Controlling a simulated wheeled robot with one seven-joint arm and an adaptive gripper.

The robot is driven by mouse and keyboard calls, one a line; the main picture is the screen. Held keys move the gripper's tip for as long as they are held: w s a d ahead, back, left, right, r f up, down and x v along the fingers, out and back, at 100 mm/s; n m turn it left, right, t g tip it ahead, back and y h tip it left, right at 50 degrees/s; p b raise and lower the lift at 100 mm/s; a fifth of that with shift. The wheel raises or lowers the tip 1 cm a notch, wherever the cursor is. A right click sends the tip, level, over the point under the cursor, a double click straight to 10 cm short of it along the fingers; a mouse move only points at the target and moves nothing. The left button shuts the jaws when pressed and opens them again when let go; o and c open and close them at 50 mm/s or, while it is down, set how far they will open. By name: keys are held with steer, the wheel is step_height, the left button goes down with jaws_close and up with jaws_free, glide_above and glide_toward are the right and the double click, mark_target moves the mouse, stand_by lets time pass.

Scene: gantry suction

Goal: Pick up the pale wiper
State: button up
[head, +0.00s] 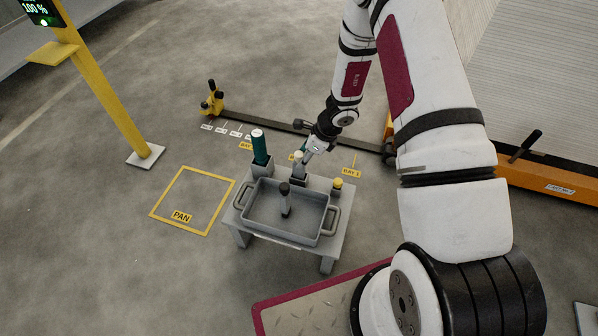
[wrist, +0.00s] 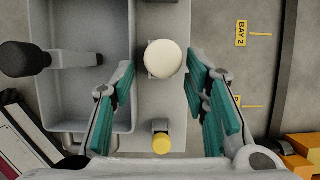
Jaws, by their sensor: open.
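The pale wiper (wrist: 163,58) shows its round cream top from above in the wrist view. In the head view the pale wiper (head: 299,158) stands upright at the back edge of a small grey table (head: 242,218). My gripper (wrist: 160,72) is open, with its teal-padded fingers to the left and right of the cream top. Gaps show on both sides, so the fingers do not appear to touch it. In the head view my gripper (head: 311,148) is just above and right of the wiper. The wiper's lower part is mostly hidden.
A grey pan (head: 258,212) with a dark-knobbed upright tool (head: 285,198) is on the table. A green white-capped bottle (head: 259,148) stands left of the wiper, a small yellow-capped item (head: 337,186) right. A yellow-outlined PAN square (head: 190,190) on the floor is empty.

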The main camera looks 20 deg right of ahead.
steer(key=b+x, duration=0.1)
steer(key=x, duration=0.3)
steer(key=shift+w+f+b, duration=0.15)
steer(key=shift+w+b, duration=0.1)
steer(key=shift+b, duration=0.1)
jaws_close()
